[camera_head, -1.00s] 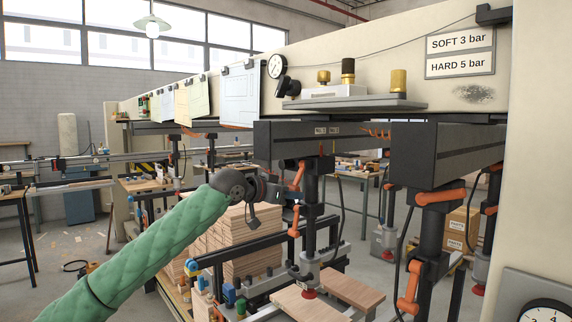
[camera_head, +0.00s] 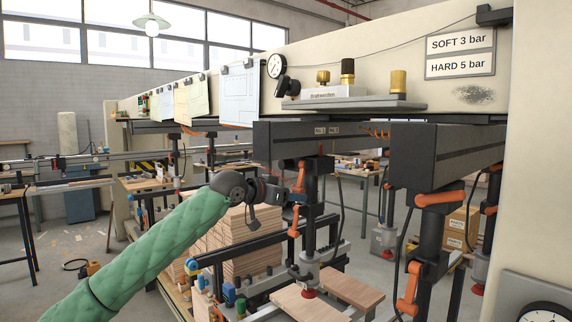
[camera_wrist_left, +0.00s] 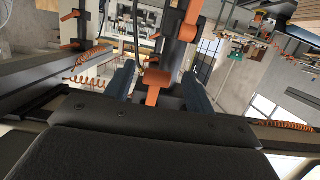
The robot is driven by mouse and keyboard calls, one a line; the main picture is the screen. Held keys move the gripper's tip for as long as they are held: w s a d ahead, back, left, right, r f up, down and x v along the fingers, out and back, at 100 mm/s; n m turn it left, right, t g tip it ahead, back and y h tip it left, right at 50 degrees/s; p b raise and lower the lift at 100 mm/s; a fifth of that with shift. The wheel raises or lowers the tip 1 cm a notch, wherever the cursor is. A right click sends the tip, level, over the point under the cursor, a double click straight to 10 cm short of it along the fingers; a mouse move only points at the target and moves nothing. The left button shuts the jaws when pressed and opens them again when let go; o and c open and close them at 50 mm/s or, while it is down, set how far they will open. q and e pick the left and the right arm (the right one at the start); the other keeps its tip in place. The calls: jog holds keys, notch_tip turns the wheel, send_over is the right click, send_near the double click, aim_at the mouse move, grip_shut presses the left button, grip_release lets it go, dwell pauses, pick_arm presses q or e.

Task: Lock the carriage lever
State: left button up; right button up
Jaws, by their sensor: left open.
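Several orange levers sit on the black vertical clamp posts. One lever (camera_head: 300,178) is on the nearer middle post under the dark carriage rail (camera_head: 290,140), with another orange lever (camera_head: 293,222) lower down. My left gripper (camera_head: 284,197) is beside that post, close to the upper lever. In the left wrist view the gripper (camera_wrist_left: 159,84) is open. An orange lever (camera_wrist_left: 156,82) shows between its two dark fingers; I cannot tell whether they touch it. My right gripper is in neither view.
Another black post with an orange lever (camera_head: 440,198) stands to the right. A stack of wooden boards (camera_head: 250,245) lies below my left arm. A pressure gauge (camera_head: 276,66) and brass knobs are on the beam above. Orange coiled hoses (camera_wrist_left: 92,83) hang near the gripper.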

pick_arm(q)
jog(key=shift+v, duration=1.5)
jog(key=shift+p, duration=0.3)
jog(key=p+v, duration=0.1)
jog(key=v, duration=0.3)
jog(key=shift+d+f, duration=0.1)
